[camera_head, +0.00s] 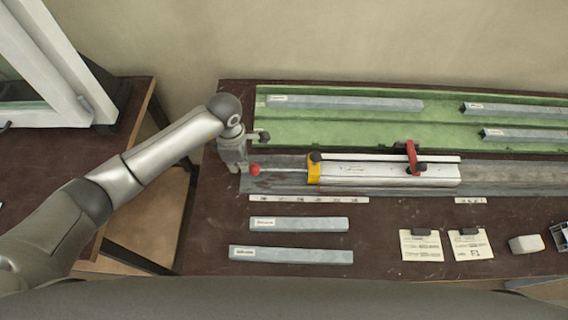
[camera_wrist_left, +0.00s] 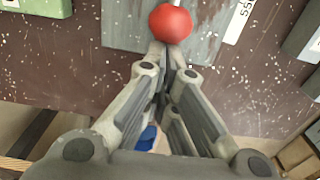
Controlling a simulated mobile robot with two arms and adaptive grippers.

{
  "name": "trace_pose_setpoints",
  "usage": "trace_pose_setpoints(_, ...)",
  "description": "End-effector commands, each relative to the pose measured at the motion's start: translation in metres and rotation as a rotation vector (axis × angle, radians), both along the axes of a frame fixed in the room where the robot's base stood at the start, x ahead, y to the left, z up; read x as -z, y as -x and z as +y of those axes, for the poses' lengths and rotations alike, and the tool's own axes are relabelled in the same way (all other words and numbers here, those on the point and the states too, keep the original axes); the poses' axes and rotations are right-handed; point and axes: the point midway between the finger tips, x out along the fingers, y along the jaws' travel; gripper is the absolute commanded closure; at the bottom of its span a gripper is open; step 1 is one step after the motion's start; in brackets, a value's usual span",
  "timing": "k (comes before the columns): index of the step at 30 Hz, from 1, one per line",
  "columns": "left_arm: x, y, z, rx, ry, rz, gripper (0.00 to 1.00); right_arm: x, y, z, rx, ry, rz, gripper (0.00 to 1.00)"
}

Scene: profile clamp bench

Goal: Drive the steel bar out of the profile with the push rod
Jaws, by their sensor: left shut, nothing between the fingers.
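The push rod is a thin rod (camera_head: 285,170) with a red ball knob (camera_head: 255,169) at its left end. It runs right into the yellow end piece (camera_head: 314,170) of the white profile (camera_head: 385,173). The profile lies on a grey bed, under a red-handled clamp (camera_head: 411,155). A steel bar inside the profile cannot be seen. My left gripper (camera_head: 241,168) is shut and empty just left of the knob. In the left wrist view the knob (camera_wrist_left: 171,23) sits right ahead of the closed fingertips (camera_wrist_left: 170,62); I cannot tell whether they touch. My right gripper is not in view.
A green tray (camera_head: 350,131) with several grey bars lies behind the bed. Two grey bars (camera_head: 299,224) (camera_head: 291,255) lie in front. Two paper notes (camera_head: 421,252) (camera_head: 471,250) and a pale block (camera_head: 526,244) are at front right. A window frame stands at far left.

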Motion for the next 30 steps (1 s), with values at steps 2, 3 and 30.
trace_pose_setpoints(2,0.0,0.001,-0.009,0.003,0.004,0.002,1.0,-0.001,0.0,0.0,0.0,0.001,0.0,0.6)
trace_pose_setpoints(3,0.0,0.001,-0.012,0.003,0.005,0.002,1.0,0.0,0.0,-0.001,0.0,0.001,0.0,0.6)
trace_pose_setpoints(30,0.0,0.001,-0.064,0.002,0.003,0.001,1.0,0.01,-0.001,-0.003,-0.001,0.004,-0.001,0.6)
